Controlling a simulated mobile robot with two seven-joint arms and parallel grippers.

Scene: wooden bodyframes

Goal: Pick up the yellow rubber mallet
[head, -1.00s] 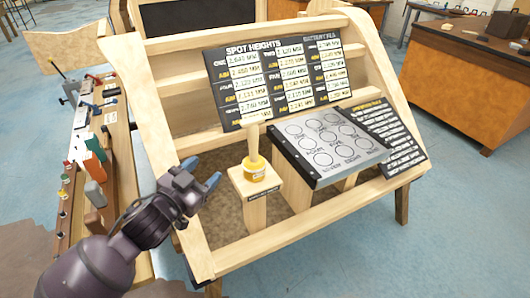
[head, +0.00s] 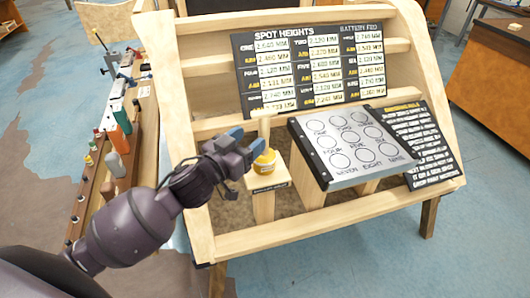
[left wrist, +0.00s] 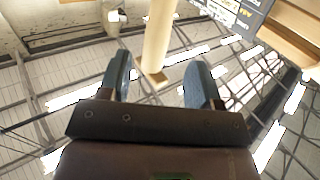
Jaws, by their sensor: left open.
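The yellow rubber mallet stands head down on a small wooden post, with its yellow head (head: 265,161) at the bottom and its pale wooden handle (head: 264,128) pointing up. My left gripper (head: 247,141) is open, just left of the handle, with its blue fingertips near it. In the left wrist view the handle (left wrist: 159,38) comes down from the top, in line with the gap between the two open fingers (left wrist: 158,80). It does not look gripped. My right gripper is not in view.
The post's top (head: 279,178) carries a small label. Right of the mallet is a tilted panel of circles (head: 345,172); behind it is the spot heights board (head: 290,95). The wooden frame's bottom rail (head: 340,218) runs in front. A tool rack (head: 110,165) stands left.

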